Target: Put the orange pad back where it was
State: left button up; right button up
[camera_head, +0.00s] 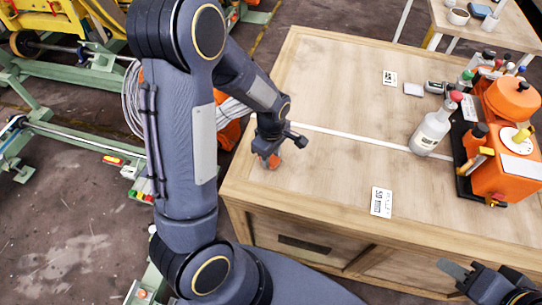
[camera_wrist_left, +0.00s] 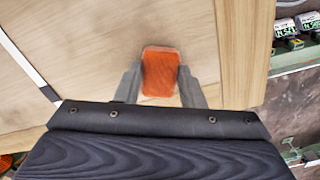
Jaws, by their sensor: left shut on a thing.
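The orange pad (camera_wrist_left: 161,73) is between the two fingers of my left gripper (camera_wrist_left: 160,84) in the left wrist view, and the gripper is shut on it. In the head view the pad (camera_head: 273,162) shows small and orange below my left gripper (camera_head: 268,155), over the left part of the wooden table (camera_head: 330,160). Whether the pad touches the tabletop cannot be told. My right gripper (camera_head: 456,270) is partly in view at the bottom right corner of the head view, away from the pad, and its opening is unclear.
A white line (camera_head: 350,136) crosses the table. A printed card (camera_head: 381,202) lies near the front edge, and another (camera_head: 390,77) lies farther back. A white bottle (camera_head: 431,130) and an orange machine (camera_head: 505,165) stand on the right. The table's middle is clear.

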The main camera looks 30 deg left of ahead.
aim_at(271, 158)
pick_arm(q)
jog(key=shift+s+f, duration=0.15)
jog(key=shift+f, duration=0.2)
jog(key=shift+c, duration=0.4)
jog(key=o, duration=1)
jog(key=shift+c, duration=0.2)
jog(key=shift+r, duration=0.15)
notch_tip(271, 158, up, 12)
jog(key=p, duration=0.2)
jog(key=s+d+r+m+t+h, duration=0.1)
jog(key=s+r+m+t+h, duration=0.1)
jog(key=s+r+m, duration=0.2)
jog(key=s+d+r+m+t+h, duration=0.1)
jog(key=s+r+m, duration=0.4)
jog(key=s+m, duration=0.5)
jog(key=s+d+t, duration=0.1)
jog(key=s+t, duration=0.1)
jog(key=shift+s+d+m+t+h, duration=0.3)
jog(key=shift+s+h, duration=0.05)
jog(key=shift+h, duration=0.05)
